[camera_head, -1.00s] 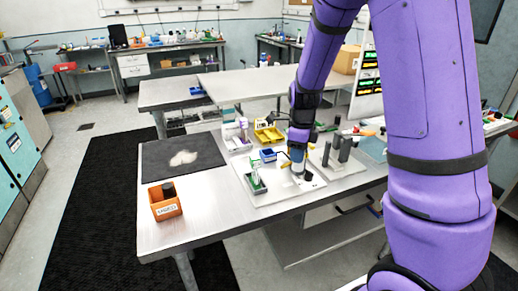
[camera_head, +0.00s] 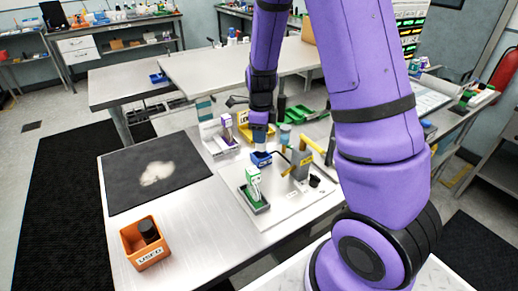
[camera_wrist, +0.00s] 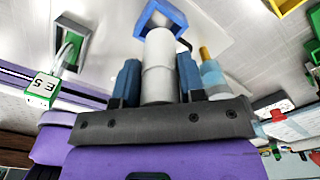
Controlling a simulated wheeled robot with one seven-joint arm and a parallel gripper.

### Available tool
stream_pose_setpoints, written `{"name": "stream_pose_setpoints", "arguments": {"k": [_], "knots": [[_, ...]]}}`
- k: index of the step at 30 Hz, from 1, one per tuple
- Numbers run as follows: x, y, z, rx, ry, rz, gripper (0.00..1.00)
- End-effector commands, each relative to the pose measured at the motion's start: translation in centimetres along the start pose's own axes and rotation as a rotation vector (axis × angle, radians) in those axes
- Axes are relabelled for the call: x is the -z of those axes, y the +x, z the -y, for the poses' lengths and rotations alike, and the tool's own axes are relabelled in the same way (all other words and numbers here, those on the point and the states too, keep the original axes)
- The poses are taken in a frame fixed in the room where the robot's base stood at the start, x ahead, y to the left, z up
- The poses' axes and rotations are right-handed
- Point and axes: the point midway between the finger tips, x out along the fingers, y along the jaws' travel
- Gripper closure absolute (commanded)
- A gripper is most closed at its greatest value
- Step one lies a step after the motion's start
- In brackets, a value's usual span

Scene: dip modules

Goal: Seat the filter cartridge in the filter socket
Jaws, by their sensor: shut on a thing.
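My gripper (camera_wrist: 158,72) is shut on a pale grey-white cylinder, the filter cartridge (camera_wrist: 159,62), with one blue finger on each side. The cartridge's far end points at a small blue tray (camera_wrist: 181,15); I cannot tell whether it touches the tray. In the head view my gripper (camera_head: 261,142) is just above that blue tray (camera_head: 261,160), and the cartridge cannot be made out there. A small black round cup (camera_head: 315,181) on the pale board, beside a grey block (camera_head: 301,166) with yellow parts, may be the filter socket. I cannot see inside it.
An orange bin (camera_head: 131,240) marked USED holds a dark cylinder (camera_head: 149,231) at front left. A green-and-white module (camera_head: 253,184) stands in front of my gripper, a purple-and-white one (camera_head: 226,126) behind left. A teal bottle (camera_head: 285,135) stands close right. The table front (camera_head: 195,235) is clear.

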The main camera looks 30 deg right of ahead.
Motion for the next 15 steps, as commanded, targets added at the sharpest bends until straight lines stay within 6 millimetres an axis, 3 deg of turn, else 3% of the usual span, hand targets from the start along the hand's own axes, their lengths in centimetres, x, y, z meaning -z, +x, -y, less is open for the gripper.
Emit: {"name": "stream_pose_setpoints", "arguments": {"k": [15], "knots": [[0.0, 5.3, 0.0, -0.001, 0.002, 0.000, 0.87]]}}
